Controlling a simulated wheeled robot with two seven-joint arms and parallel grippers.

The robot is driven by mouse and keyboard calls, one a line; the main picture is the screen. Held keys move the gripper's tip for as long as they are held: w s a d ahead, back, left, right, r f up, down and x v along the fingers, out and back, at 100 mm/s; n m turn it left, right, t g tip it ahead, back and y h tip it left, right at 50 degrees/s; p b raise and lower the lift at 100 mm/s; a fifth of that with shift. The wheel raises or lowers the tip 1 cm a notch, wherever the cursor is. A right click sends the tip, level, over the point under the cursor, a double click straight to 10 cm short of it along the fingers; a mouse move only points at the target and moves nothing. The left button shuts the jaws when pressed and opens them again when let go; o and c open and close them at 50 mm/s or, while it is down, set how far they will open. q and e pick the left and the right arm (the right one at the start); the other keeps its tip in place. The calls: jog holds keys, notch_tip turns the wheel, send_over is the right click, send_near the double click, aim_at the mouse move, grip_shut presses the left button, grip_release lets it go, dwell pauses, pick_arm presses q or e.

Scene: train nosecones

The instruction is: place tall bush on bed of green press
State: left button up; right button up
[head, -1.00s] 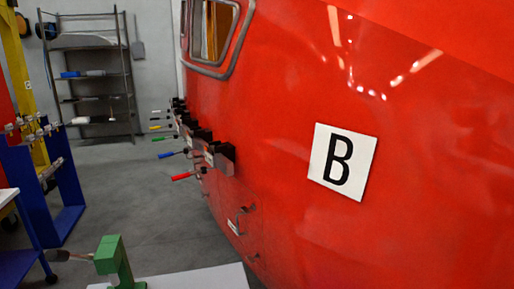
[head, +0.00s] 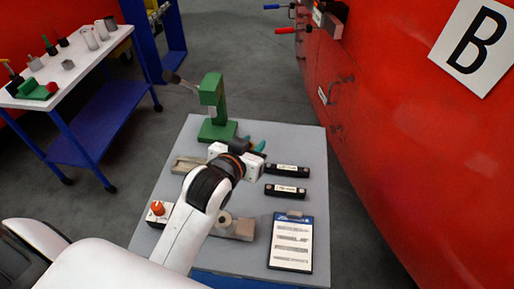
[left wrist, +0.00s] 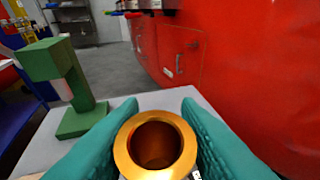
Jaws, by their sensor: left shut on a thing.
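The green press (head: 212,96) stands at the back of the grey worktable, with a flat green base plate as its bed (head: 217,131) and a lever pointing left. It also shows at the left of the left wrist view (left wrist: 55,66), where its bed (left wrist: 84,120) looks bare. My left gripper (head: 258,147) is in front of and to the right of the press, above the table. Its teal fingers (left wrist: 155,130) are shut on a brass-coloured hollow bush (left wrist: 155,146), seen end-on. In the head view my wrist hides the bush. My right gripper is in neither view.
The grey worktable (head: 300,140) holds two black labelled bars (head: 286,171), a clipboard (head: 291,243), a button box (head: 158,212) and trays. A white-topped trolley (head: 75,78) stands left. The red train shell (head: 430,130) rises close on the right.

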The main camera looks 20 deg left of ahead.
pick_arm(q)
jog(key=shift+m+h, duration=0.3)
jog(key=shift+h, duration=0.1)
jog(key=w+a+f, duration=0.1)
jog(key=w+f, duration=0.1)
jog(key=f, duration=0.2)
jog(key=w+a+f, duration=0.2)
jog(key=w+f, duration=0.1)
jog(key=f, duration=0.2)
jog(key=w+a+f, duration=0.2)
jog(key=f, duration=0.2)
jog(key=shift+w+f, duration=0.25)
jog(key=shift+f, duration=2.3)
jog(key=shift+f, duration=0.15)
jog(key=o, duration=1.1)
